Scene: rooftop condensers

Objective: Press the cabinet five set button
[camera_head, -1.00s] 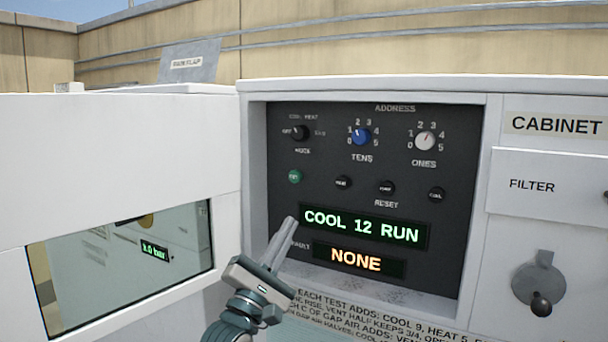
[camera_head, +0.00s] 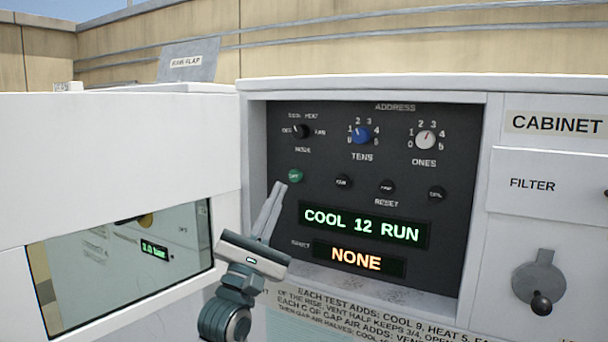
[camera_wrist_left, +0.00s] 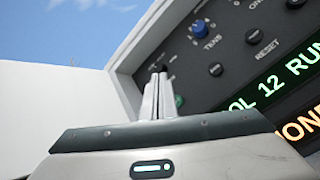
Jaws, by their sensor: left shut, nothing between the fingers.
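The dark control panel (camera_head: 460,270) sits recessed in a white cabinet. A green button (camera_head: 295,176) with an unreadable label is on its left side, and several black buttons, one of them (camera_head: 387,187) above the word RESET, run to its right. My left gripper (camera_head: 276,186) is shut and empty, its fingertips just below and left of the green button in the head view. In the left wrist view the fingers (camera_wrist_left: 157,76) partly cover the green button (camera_wrist_left: 179,100). I cannot tell whether they touch it. My right gripper is not in view.
The displays read COOL 12 RUN (camera_head: 362,225) and NONE (camera_head: 356,257). Above are a mode knob (camera_head: 300,131), a blue tens knob (camera_head: 361,136) and a white ones knob (camera_head: 425,141). An open white door (camera_head: 120,150) with a window stands left. A filter panel (camera_head: 550,182) and a handle (camera_head: 540,285) are right.

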